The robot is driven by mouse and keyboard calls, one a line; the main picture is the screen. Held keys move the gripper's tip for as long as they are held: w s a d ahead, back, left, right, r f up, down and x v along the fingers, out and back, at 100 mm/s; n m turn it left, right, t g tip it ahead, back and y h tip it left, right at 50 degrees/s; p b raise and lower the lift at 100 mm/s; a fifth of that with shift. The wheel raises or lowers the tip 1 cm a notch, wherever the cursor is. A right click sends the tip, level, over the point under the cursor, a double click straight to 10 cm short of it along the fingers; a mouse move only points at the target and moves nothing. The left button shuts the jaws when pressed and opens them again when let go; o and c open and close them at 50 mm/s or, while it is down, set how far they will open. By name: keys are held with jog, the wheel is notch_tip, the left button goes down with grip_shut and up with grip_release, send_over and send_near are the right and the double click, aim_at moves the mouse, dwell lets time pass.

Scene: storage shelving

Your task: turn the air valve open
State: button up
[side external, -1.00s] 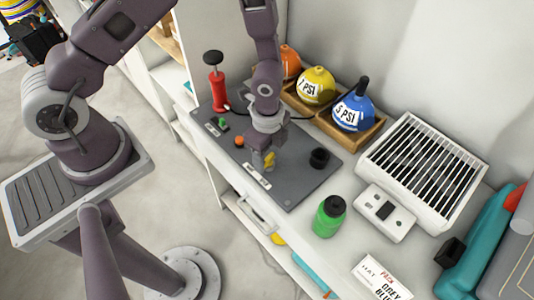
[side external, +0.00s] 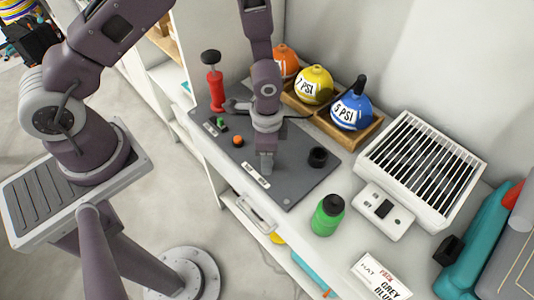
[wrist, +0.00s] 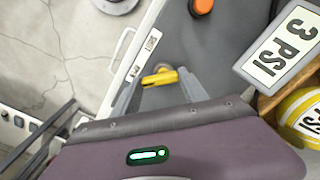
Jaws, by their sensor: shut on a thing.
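The air valve has a yellow handle (wrist: 160,77), seen in the wrist view on the dark grey panel (side external: 300,181). My gripper (wrist: 158,76) has one finger at each end of the handle and is shut on it. In the side external view my gripper (side external: 266,163) points down at the panel's front part, near the white labels (side external: 256,175). There it hides the yellow handle. How far the valve is turned cannot be told.
A red pump (side external: 214,85), an orange knob (side external: 238,141) and a black round fitting (side external: 317,157) stand on or near the panel. Labelled balls, including a blue one (side external: 351,110), sit in a wooden tray behind. A green bottle (side external: 327,216) and a white grille box (side external: 423,165) stand right.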

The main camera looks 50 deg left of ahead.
dwell(0.4)
jog(key=o, duration=1.4)
notch_tip(320, 180, up, 7)
jog(key=shift+r, duration=0.1)
jog(key=s+a+r+n+t, duration=0.1)
jog(key=a+r+n, duration=0.15)
jog(key=r, duration=0.65)
jog(key=s+a+r+n+t, duration=0.1)
jog(key=a+r+n+t, duration=0.15)
jog(key=r, duration=0.55)
jog(key=s+a+r+n, duration=0.1)
jog(key=s+r, duration=0.2)
jog(key=s, duration=0.1)
jog(key=s+r+n+t, duration=0.1)
jog(key=s+r, duration=0.3)
jog(key=s, duration=0.1)
jog(key=s+a+r+n+t, duration=0.1)
jog(key=s+r+n, duration=0.1)
jog(key=s, duration=0.3)
jog(key=shift+s+a+r, duration=0.15)
jog(key=shift+a+r, duration=0.2)
jog(key=shift+r, duration=0.3)
